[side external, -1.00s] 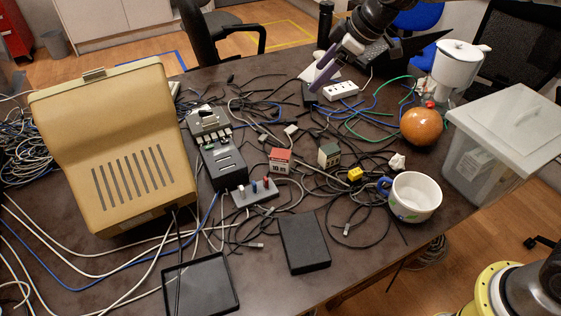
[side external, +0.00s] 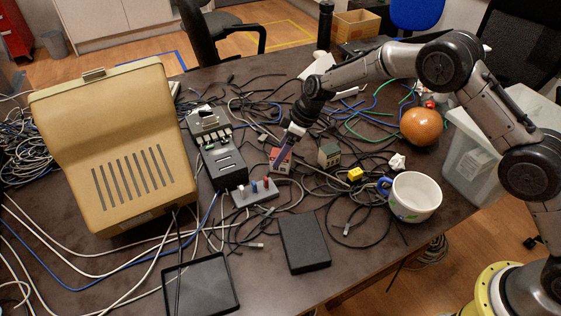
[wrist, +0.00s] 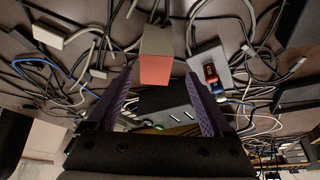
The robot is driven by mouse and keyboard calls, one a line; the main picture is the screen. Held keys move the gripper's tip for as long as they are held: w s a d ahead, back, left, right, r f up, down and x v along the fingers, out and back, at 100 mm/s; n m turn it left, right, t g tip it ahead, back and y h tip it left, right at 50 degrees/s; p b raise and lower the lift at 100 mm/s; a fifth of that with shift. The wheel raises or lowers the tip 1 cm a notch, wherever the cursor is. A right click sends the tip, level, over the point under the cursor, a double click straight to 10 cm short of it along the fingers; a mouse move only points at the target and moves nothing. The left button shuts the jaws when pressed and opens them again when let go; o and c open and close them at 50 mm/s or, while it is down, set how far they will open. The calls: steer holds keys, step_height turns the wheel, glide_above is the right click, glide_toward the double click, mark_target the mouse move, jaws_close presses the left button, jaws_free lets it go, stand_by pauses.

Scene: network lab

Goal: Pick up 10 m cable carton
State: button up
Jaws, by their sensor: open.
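A small red-topped carton (side external: 274,160) with a pale front stands among cables near the middle of the table. A green-topped carton (side external: 329,154) stands to its right. Their labels are too small to read, so I cannot tell which is the 10 m one. My gripper (side external: 285,150) is open and low at the red-topped carton, partly hiding it. In the wrist view, the red and grey carton (wrist: 155,56) lies ahead of and between the purple fingers of my gripper (wrist: 160,82). I see no grip on it.
A grey strip with coloured plugs (side external: 254,193) and a dark box (side external: 222,164) stand close to the left. A yellow block (side external: 355,174) and a white mug (side external: 414,198) are to the right. Loose cables surround the cartons. A flat black box (side external: 304,243) lies in front.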

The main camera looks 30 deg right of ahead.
steer(key=shift+d+x, duration=0.15)
steer(key=shift+x, duration=1.3)
steer(key=shift+d+x, duration=0.15)
steer(key=shift+x, duration=1.3)
steer(key=shift+w, duration=0.1)
jaws_close()
